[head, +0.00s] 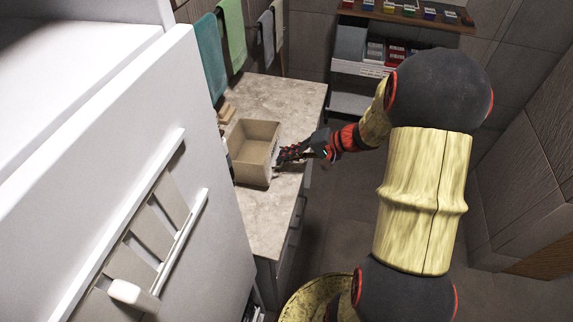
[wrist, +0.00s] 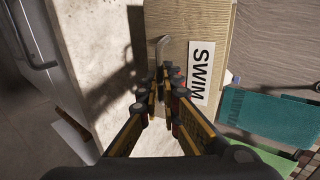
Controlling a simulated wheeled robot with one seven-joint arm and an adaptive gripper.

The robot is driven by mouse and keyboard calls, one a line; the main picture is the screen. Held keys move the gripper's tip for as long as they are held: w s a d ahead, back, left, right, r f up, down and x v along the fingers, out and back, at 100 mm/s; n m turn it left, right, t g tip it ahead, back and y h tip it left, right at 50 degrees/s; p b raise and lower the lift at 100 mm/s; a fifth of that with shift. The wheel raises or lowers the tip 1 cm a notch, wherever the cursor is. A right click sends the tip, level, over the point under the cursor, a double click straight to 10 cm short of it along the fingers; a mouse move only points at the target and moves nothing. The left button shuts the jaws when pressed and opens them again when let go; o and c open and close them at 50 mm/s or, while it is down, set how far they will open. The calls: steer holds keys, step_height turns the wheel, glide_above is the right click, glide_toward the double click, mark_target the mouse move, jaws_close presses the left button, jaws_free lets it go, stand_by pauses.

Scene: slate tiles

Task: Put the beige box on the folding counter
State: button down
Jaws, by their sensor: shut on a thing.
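The beige box (head: 247,136) is open-topped and upright over the stone-topped counter (head: 285,98); I cannot tell whether its base touches the top. In the wrist view its wood-grained side (wrist: 215,22) carries a white "SWIM" label and a curved metal handle. My gripper (head: 283,156) is at the box's right side, shut on it by the handle. In the wrist view the fingertips (wrist: 163,80) are close together against that side, and hide the exact grip. The counter (wrist: 98,60) also shows there, with a dark shadow. I cannot tell whether this is the folding counter.
A teal towel (head: 211,58), a green towel (head: 232,35) and grey ones hang behind the counter. A small wooden item (head: 227,113) lies behind the box. A large white cabinet (head: 110,150) stands close at left. A shelf (head: 362,68) with small boxes stands at the back.

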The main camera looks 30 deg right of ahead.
steer(key=shift+w+f, duration=0.35)
steer(key=shift+f, duration=0.05)
step_height(320, 180, down, 4)
steer(key=shift+w+d+r+b, duration=0.1)
steer(key=shift+r+b, duration=0.15)
steer(key=shift+b, duration=0.55)
steer(key=c, duration=2.1)
jaws_free()
steer(key=shift+r, duration=0.1)
steer(key=shift+c, duration=0.2)
steer(key=shift+o, duration=0.7)
steer(key=shift+d+r, duration=0.1)
